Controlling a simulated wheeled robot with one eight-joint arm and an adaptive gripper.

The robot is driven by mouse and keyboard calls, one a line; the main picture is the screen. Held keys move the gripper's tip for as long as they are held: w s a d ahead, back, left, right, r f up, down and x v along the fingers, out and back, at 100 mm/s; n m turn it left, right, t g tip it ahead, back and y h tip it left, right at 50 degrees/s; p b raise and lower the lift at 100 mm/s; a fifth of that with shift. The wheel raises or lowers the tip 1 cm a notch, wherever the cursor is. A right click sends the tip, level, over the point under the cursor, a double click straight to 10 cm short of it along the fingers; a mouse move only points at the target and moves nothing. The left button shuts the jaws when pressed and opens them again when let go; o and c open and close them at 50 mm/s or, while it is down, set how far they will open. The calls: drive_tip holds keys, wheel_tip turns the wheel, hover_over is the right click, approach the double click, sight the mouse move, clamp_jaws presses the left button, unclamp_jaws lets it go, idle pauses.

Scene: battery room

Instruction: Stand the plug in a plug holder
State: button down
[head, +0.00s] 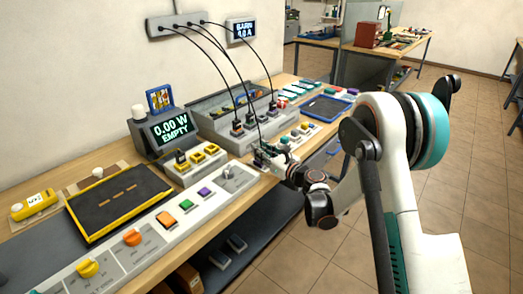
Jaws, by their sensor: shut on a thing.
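My gripper (271,154) is at the front edge of the bench, right of the middle of the head view. It is shut on a small dark plug (259,156), which is partly hidden by the fingers. A black cable runs up from there to the grey wall box (177,25). Other plugs stand in a grey stepped rack (222,140) behind the gripper: one dark plug (237,129) at its left and one (274,105) further right. A light block with yellow-framed slots (184,173) is left of the gripper. Whether the held plug touches anything below is too small to tell.
A dark meter (168,132) reads "0.00 W EMPTY". A black mat with yellow edges (120,202), a long panel of coloured knobs (150,235) and a blue tray (325,107) fill the bench. Several cables hang above the rack. The floor at right is clear.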

drive_tip(key=shift+f, duration=0.15)
drive_tip(key=c, duration=1.6)
unclamp_jaws()
drive_tip(key=shift+c, duration=0.2)
drive_tip(key=shift+s, duration=0.1)
drive_tip(key=v, duration=1.1)
drive_tip(key=shift+b, duration=0.3)
